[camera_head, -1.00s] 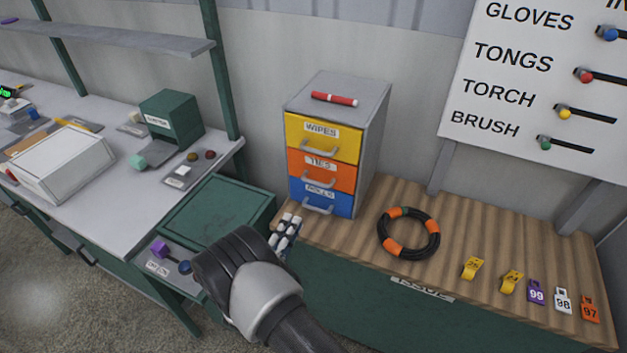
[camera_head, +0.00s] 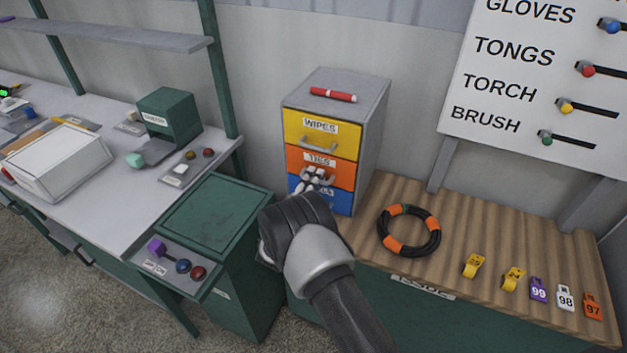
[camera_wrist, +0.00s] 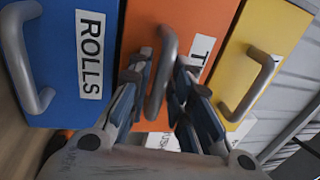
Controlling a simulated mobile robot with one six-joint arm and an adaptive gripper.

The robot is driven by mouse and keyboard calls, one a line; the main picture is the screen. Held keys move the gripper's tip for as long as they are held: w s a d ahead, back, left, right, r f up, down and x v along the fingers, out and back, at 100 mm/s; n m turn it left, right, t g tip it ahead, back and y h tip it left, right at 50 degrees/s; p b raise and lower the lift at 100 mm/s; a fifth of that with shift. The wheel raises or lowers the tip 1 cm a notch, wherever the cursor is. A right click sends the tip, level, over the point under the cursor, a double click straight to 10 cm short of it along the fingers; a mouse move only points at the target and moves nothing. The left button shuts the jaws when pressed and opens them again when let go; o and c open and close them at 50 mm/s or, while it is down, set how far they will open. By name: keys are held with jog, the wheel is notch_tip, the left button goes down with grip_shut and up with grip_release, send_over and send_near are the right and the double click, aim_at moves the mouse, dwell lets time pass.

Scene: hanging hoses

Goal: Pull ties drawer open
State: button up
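The orange ties drawer (camera_head: 342,174) is the middle one in a grey three-drawer cabinet and looks flush. It also shows in the wrist view (camera_wrist: 182,30), its label partly covered by a finger. Its grey bar handle (camera_wrist: 163,72) is between my two fingertips. My gripper (camera_wrist: 160,75) is open, one finger on each side of the handle, with a narrow gap visible on each side. In the head view my gripper (camera_head: 315,178) is at the handle and covers part of the blue drawer.
The yellow wipes drawer (camera_head: 322,142) is above, the blue rolls drawer (camera_wrist: 62,60) below. A red marker (camera_head: 333,95) lies on the cabinet. A black-and-orange hose coil (camera_head: 409,231) and several numbered tags are on the wooden bench. A green bin (camera_head: 212,213) stands left.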

jog(key=shift+c, duration=0.4)
grip_shut()
